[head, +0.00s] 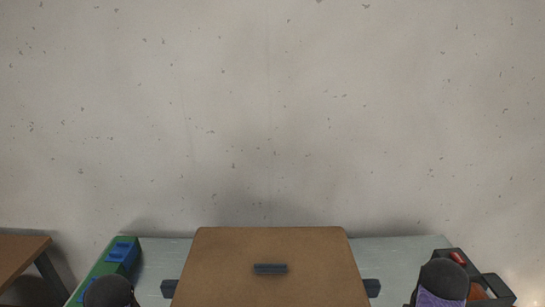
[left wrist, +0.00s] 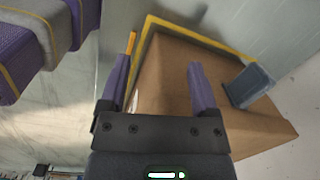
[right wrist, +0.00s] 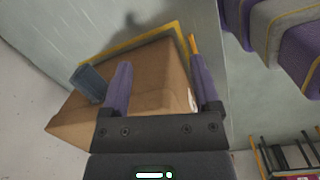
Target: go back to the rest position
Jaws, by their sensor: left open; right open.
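A brown box (head: 270,245) stands in the middle of the grey table. A dark bar (head: 270,269) shows on its brown face, and a dark stub sticks out on each side. The box also shows in the left wrist view (left wrist: 180,95) and the right wrist view (right wrist: 145,90), inside a yellow outline on the table. My left gripper (left wrist: 160,62) is open, with the box beyond its purple fingers. My right gripper (right wrist: 160,61) is open in the same way. Nothing is held in either. The fingers of both are out of sight in the head view.
A green tray (head: 93,270) with a blue piece (head: 122,253) stands at the table's left. A black tray (head: 503,288) with red and orange pieces stands at the right. A brown side table (head: 20,250) is at far left. A plain wall rises behind.

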